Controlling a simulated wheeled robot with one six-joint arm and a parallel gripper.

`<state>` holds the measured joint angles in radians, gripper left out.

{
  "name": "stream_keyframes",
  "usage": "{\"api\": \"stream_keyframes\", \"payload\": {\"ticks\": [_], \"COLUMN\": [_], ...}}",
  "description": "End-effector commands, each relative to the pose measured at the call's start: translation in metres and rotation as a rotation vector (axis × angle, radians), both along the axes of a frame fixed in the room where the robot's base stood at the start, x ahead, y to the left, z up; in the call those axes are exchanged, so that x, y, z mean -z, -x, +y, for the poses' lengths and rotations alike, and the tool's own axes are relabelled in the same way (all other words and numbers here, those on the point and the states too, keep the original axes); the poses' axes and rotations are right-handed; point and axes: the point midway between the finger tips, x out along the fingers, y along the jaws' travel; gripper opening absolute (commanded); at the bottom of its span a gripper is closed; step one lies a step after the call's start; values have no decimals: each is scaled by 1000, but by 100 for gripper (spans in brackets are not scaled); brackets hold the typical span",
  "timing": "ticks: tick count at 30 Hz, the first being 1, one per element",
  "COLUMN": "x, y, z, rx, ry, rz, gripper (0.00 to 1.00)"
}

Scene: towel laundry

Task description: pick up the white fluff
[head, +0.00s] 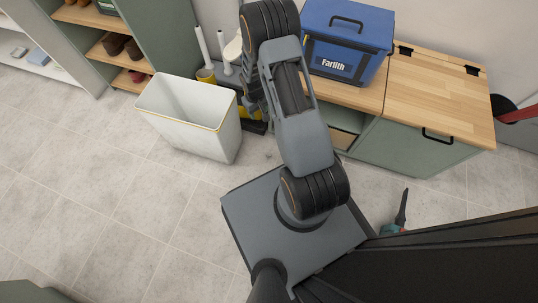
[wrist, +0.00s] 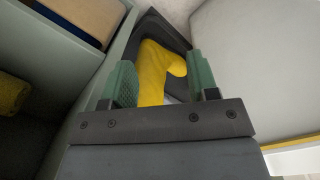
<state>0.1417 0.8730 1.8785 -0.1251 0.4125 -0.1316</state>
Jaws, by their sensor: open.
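I cannot make out any white fluff for certain in either view. My gripper (wrist: 161,76) is open, with its two green fingers apart in the wrist view. A yellow object (wrist: 158,66) shows between and beyond the fingers, inside a black-edged frame or tray (wrist: 155,24). I cannot tell whether the fingers touch it. In the head view my arm hides the gripper, which is low between the white bin (head: 190,118) and the green cabinet (head: 415,148).
The bin's pale wall (wrist: 255,65) is close on the right in the wrist view. A cabinet side (wrist: 105,65) is close on the left. A blue box (head: 347,40) stands on the wooden top (head: 435,90). Tiled floor (head: 100,210) is clear at the left.

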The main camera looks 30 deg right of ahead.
Motion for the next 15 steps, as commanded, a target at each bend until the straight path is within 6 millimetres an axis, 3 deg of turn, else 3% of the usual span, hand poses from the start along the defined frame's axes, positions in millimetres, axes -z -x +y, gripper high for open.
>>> {"api": "stream_keyframes", "payload": {"ticks": [1,6,10,15], "x": [26,92,130,160], "y": [5,21,36,49], "z": [-2,-8,-9,-9], "rx": [-5,-23,-36,-43], "ry": [-4,-15,-23,-30], "rz": [22,58,79,92], "gripper": [54,54,54,54]}}
